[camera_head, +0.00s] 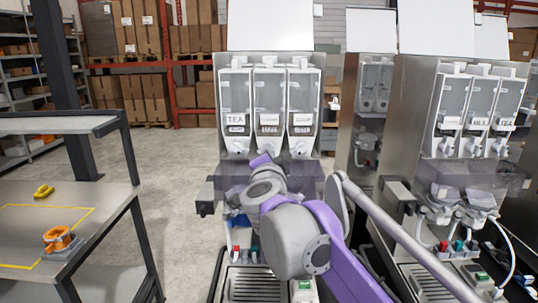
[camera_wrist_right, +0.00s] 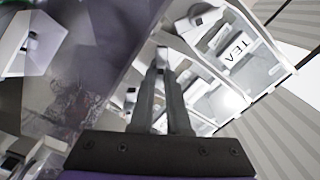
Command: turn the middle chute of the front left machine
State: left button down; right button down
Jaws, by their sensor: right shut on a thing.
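The front left machine (camera_head: 222,115) stands in the middle of the head view, with three clear canisters side by side. The left canister (camera_head: 236,95) is labelled TEA; the middle canister (camera_head: 268,95) and right canister (camera_head: 302,95) have labels too small to read. The right chute (camera_head: 300,148) shows below its canister. My right gripper (camera_head: 262,162) is up under the middle canister, and my arm hides the middle chute there. In the right wrist view, the fingers (camera_wrist_right: 162,62) are close together on the middle chute, which is mostly hidden between them. My left gripper is out of view.
A second machine (camera_head: 410,110) stands close on the right, with another behind it. A workbench (camera_head: 95,215) on the left holds an orange part (camera_head: 58,238) and a yellow part (camera_head: 43,191). Open floor (camera_head: 180,190) lies between bench and machine.

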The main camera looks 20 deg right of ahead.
jog(key=c, duration=0.9)
grip_release()
jog(key=shift+s, duration=0.1)
jog(key=b+v, duration=0.1)
jog(key=v, duration=0.9)
jog(key=shift+s, duration=0.3)
jog(key=shift+a, duration=0.1)
